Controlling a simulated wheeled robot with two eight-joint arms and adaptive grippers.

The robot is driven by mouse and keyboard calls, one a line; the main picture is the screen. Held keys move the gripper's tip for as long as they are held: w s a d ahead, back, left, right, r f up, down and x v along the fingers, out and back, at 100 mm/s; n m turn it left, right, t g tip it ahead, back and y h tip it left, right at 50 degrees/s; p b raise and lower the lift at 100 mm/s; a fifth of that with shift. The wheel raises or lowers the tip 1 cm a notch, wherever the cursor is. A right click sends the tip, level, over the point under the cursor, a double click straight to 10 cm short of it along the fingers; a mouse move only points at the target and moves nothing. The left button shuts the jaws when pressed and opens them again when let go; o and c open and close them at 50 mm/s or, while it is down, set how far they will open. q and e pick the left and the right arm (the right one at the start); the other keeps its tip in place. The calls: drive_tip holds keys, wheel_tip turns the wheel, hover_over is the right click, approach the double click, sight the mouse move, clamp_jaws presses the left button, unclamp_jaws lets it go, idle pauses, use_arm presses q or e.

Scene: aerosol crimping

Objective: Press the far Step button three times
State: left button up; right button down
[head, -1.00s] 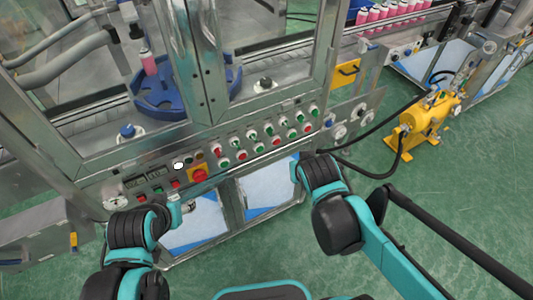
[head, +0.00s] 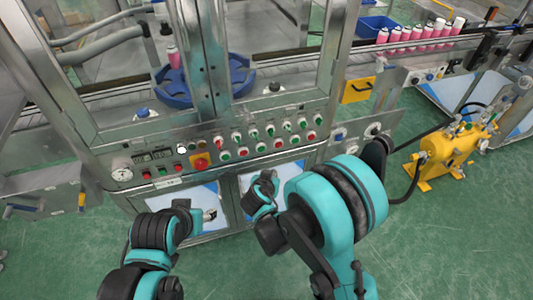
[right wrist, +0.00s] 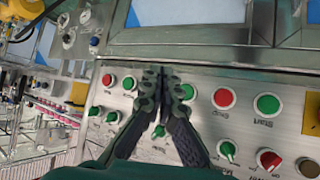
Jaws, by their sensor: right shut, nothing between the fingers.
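The control panel (head: 215,147) runs across the machine front, with rows of red and green buttons and green selector knobs. In the right wrist view, the panel (right wrist: 235,125) appears upside down. A red button (right wrist: 223,98) and a green button (right wrist: 267,104) show right of the fingers. Another green button (right wrist: 187,91) is partly hidden by a finger. I cannot read which button is Step. My right gripper (right wrist: 160,74) is shut and empty over the panel; it also shows below the panel's buttons in the head view (head: 266,178). My left gripper (head: 209,214) is low at left, its jaws unclear.
A red emergency button on yellow (head: 200,162) sits at the panel's left. Glass doors with metal frames (head: 215,60) stand above the panel. A yellow pump (head: 450,155) with a black hose stands on the green floor at right.

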sight(261, 149)
drive_tip(key=shift+a+f, duration=0.1)
drive_tip(key=shift+f, duration=0.1)
drive_tip(key=shift+w, duration=0.1)
drive_tip(key=w+a+p, duration=0.1)
drive_tip(key=w+a, duration=0.1)
drive_tip(key=w, duration=0.6)
drive_tip(key=shift+a, duration=0.4)
drive_tip(key=shift+w, duration=0.2)
idle(1.1)
drive_tip(key=shift+w+a, duration=0.1)
drive_tip(key=shift+w, duration=0.2)
